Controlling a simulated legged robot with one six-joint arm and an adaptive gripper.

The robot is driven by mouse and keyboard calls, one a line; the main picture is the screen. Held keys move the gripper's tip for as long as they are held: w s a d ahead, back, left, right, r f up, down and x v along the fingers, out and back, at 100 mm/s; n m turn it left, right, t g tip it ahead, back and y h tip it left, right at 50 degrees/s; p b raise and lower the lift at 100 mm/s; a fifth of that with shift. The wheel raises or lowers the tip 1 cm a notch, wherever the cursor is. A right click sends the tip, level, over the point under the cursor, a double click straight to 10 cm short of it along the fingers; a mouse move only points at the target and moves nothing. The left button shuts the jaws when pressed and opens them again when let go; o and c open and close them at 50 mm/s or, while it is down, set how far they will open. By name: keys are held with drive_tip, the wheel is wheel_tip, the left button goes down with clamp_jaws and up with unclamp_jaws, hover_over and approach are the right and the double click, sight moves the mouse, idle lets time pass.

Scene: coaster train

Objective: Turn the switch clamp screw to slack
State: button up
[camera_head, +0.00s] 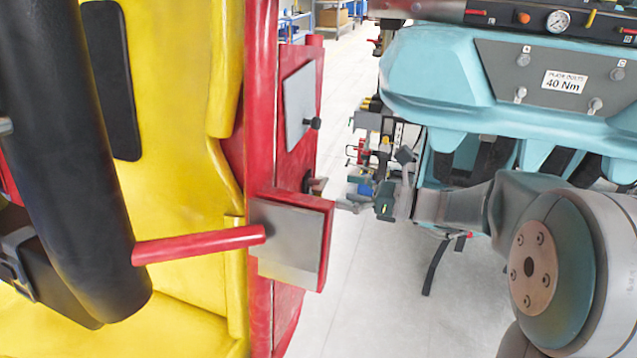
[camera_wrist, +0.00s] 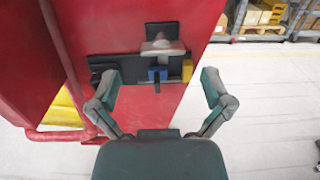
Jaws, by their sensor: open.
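On the red panel of the train car, the wrist view shows a dark mounting plate (camera_wrist: 108,66) with a grey T-shaped piece (camera_wrist: 162,48) that looks like the clamp screw. A black block sits just above it, and a blue block (camera_wrist: 157,75) and a yellow block (camera_wrist: 187,70) below and beside it. My gripper (camera_wrist: 159,82) is open and empty, with one finger on each side of these parts and apart from them. In the head view my gripper (camera_head: 366,204) points left at the red car side; the switch there is small and mostly hidden by the panel edge.
A yellow seat (camera_head: 180,190) and a red bar (camera_head: 200,245) are at the left. A grey plate (camera_head: 300,105) with a black knob is higher on the car side. Shelving with boxes (camera_wrist: 265,15) stands far back.

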sight(326, 185)
drive_tip(key=x, duration=0.3)
drive_tip(key=shift+w+a, duration=0.45)
drive_tip(key=shift+w, duration=0.05)
drive_tip(key=shift+a, duration=0.7)
drive_tip(key=c, duration=0.9)
drive_tip(key=shift+d, duration=0.2)
drive_tip(key=shift+c, duration=1.1)
